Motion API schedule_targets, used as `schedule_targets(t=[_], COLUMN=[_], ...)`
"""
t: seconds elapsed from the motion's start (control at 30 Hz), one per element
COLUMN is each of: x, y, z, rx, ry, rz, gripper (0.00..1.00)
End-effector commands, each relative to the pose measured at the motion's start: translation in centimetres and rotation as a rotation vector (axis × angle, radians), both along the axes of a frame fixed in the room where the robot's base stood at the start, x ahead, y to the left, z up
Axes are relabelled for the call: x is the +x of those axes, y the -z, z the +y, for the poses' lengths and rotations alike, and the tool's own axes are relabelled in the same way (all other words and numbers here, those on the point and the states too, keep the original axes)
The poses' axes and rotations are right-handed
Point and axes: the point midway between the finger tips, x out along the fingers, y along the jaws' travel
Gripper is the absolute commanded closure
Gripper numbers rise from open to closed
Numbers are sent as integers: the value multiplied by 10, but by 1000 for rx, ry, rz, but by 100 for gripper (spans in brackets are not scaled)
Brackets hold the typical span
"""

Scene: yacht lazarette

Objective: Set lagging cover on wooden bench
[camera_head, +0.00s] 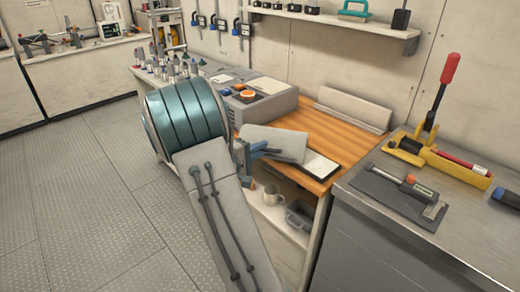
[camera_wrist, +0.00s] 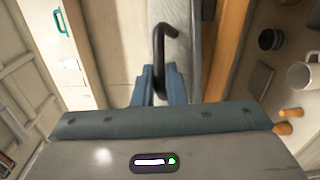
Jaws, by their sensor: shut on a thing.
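The lagging cover (camera_head: 275,142) is a pale grey, flat block. In the wrist view its grey face (camera_wrist: 183,45) shows behind a dark bent handle (camera_wrist: 158,55). My gripper (camera_head: 258,151) has blue fingers, shut on that handle (camera_wrist: 158,88). The cover is in front of the wooden bench (camera_head: 340,142), overlapping its near left part in the head view. I cannot tell whether it touches the top. The bench's orange wood also shows in the wrist view (camera_wrist: 226,45). My arm hides part of the bench's left end.
A grey box-shaped unit (camera_head: 265,108) stands at the bench's left. A long pale panel (camera_head: 350,110) lies along its back. A white-topped flat item (camera_head: 321,166) lies at the near edge. Bare wood lies between.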

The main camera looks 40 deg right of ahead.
Motion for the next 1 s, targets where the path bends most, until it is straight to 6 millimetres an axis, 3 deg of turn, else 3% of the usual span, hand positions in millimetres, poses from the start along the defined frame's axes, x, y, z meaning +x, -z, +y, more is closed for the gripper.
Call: schedule_targets(t=[0.43, 0.47, 0.5, 0.53, 1.0], x=[0, 0, 0, 0, 0], y=[6, 6, 6, 6, -5], z=[0, 0, 0, 0, 0], rx=[-2, 0, 0, 0, 0], ry=[0, -1, -1, -1, 0], rz=[-1, 1, 1, 1, 1], gripper=[100, 80, 69, 67, 67])
